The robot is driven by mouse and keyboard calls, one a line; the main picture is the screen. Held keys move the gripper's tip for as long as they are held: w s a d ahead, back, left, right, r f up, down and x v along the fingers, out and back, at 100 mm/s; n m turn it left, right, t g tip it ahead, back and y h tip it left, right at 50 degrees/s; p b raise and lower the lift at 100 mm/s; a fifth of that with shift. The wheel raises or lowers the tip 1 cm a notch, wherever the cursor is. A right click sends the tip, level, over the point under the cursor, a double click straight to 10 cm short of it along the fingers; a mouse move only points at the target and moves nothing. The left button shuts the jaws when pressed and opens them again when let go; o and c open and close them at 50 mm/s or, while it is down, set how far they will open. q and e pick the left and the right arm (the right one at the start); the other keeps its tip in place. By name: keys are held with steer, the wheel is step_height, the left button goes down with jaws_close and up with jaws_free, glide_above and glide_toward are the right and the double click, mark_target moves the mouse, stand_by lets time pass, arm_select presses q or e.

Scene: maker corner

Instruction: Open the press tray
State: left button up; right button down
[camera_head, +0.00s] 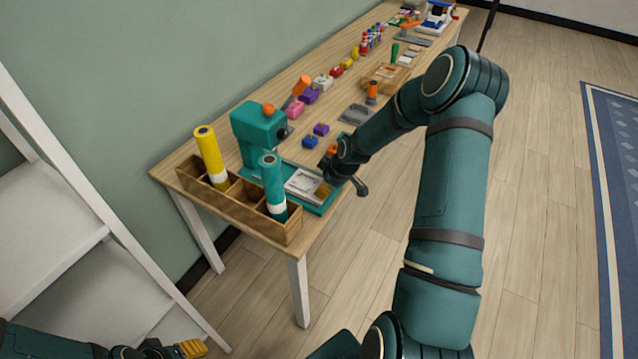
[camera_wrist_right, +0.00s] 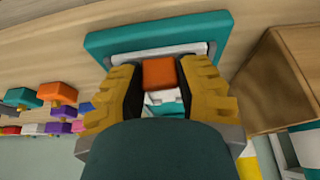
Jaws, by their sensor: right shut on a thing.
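The teal press (camera_head: 258,132) stands at the near end of the wooden table. Its light grey and white tray (camera_head: 304,185) lies low at its front, over a teal base. My right gripper (camera_head: 328,186) reaches down at the tray's front. In the right wrist view, the yellow fingers of the right gripper (camera_wrist_right: 158,75) are shut on an orange block-shaped handle (camera_wrist_right: 160,72), with the white tray and teal plate (camera_wrist_right: 105,42) behind it. How far the tray sticks out is hard to tell. My left gripper (camera_head: 190,348) is at the bottom left, away from the table; its opening is unclear.
A wooden divided box (camera_head: 240,208) with a yellow roll (camera_head: 211,155) and a teal roll (camera_head: 272,183) stands close to the tray. Blue and purple blocks (camera_head: 314,136) lie beyond the press. A white shelf (camera_head: 80,200) is at the left.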

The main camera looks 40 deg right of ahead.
steer(key=shift+f, duration=0.1)
steer(key=c, duration=0.6)
jaws_free()
steer(key=v, duration=1.2)
